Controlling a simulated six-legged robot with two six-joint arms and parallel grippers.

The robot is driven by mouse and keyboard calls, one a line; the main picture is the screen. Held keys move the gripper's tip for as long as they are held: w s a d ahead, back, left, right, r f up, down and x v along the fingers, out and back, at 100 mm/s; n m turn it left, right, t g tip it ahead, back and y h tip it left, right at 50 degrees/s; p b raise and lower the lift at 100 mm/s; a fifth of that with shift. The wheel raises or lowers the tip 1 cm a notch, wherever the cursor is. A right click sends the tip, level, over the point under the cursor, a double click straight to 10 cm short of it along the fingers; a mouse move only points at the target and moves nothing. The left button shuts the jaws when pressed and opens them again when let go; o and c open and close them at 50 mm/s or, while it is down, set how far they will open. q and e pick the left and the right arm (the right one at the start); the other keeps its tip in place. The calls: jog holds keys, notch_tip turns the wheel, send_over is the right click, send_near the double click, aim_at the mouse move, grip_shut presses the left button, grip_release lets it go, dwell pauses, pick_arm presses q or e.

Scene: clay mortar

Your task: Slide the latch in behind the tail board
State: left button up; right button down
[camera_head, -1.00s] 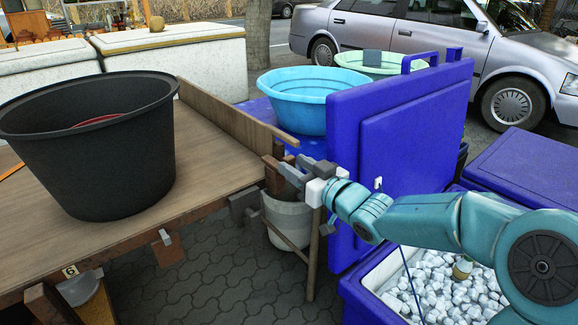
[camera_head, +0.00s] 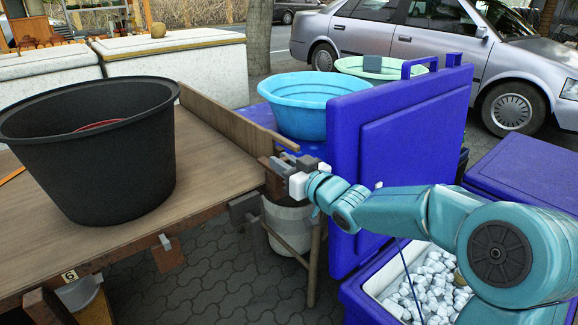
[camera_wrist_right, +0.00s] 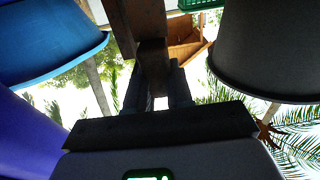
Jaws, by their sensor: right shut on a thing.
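The tail board (camera_head: 228,118) is a long upright wooden board along the far right edge of the wooden table. My right gripper (camera_head: 294,172) is at the table's right corner, beside the near end of the tail board. It is shut on a small dark brown wooden piece, which looks like the latch (camera_head: 271,166). In the right wrist view, the fingers (camera_wrist_right: 160,88) close on the brown latch (camera_wrist_right: 152,55). The gripper and nearby wood partly hide the latch in the head view. I cannot tell whether it touches the board. My left gripper is not in view.
A big black tub (camera_head: 92,150) stands on the table (camera_head: 215,165). A blue basin (camera_head: 312,105) is behind the board's end. A tall blue lid (camera_head: 395,150) stands close right of my gripper. A white bucket (camera_head: 286,222) hangs or stands below.

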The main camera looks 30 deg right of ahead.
jog(key=shift+w+a, duration=0.1)
jog(key=shift+w, duration=0.95)
jog(key=shift+r, duration=0.15)
jog(key=c, duration=1.1)
grip_release()
jog(key=shift+w, duration=0.1)
